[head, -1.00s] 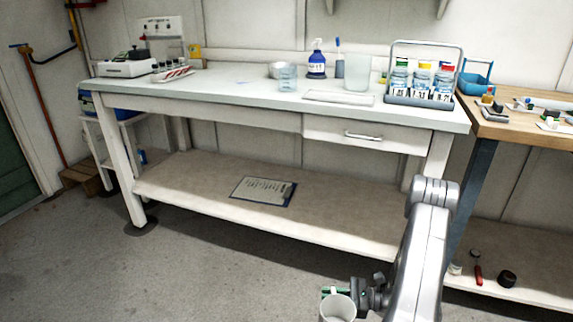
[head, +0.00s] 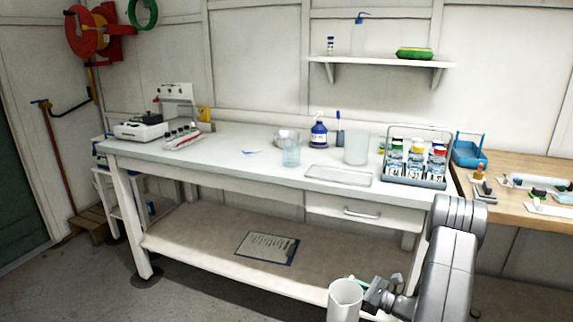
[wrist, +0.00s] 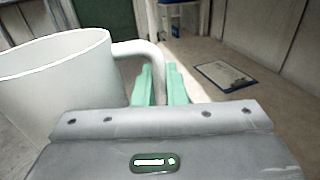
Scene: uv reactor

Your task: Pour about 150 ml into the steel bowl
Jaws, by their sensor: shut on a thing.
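My gripper (wrist: 160,85) is shut on the handle of a white pitcher (wrist: 65,85). The pitcher also shows at the bottom of the head view (head: 344,302), upright and in front of the bench. Its contents are hidden. The steel bowl (head: 285,135) stands toward the back of the bench top, behind a clear beaker (head: 291,153) that partly hides it. My gripper and the pitcher are well apart from the bowl, lower and nearer to me.
A larger clear beaker (head: 356,148), a blue bottle (head: 319,135), a flat tray (head: 338,176) and a bottle carrier (head: 415,180) stand right of the bowl. A balance (head: 142,129) is at the left. The bench top (head: 225,150) between is mostly clear.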

